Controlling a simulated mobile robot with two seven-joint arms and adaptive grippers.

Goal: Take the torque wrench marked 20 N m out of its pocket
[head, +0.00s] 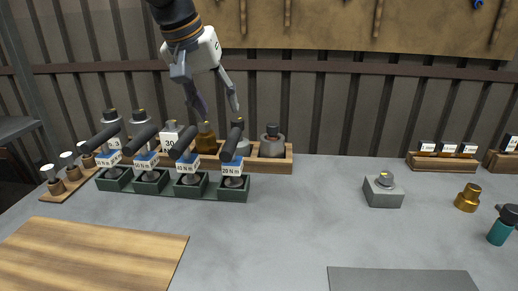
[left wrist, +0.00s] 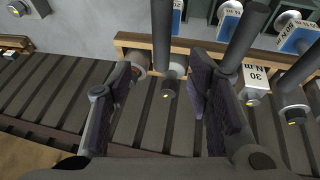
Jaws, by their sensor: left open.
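The wrench marked 20 N m (head: 232,150) stands in the rightmost green pocket (head: 234,192) of a row. It has a dark tilted handle and a blue-and-white label. My left gripper (head: 215,106) is open and empty, above and behind that row, with its fingers pointing down. In the left wrist view, its fingers (left wrist: 163,78) are apart with nothing gripped. The leftmost dark handle there (left wrist: 161,35) appears to be the same wrench, beyond the fingertips; its label is cut off by the top edge. My right gripper is not in view.
Several similar wrenches (head: 184,148) stand close to the left in their own pockets. A grey block (head: 383,192) and brass part (head: 467,198) are at right. The middle table is clear.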

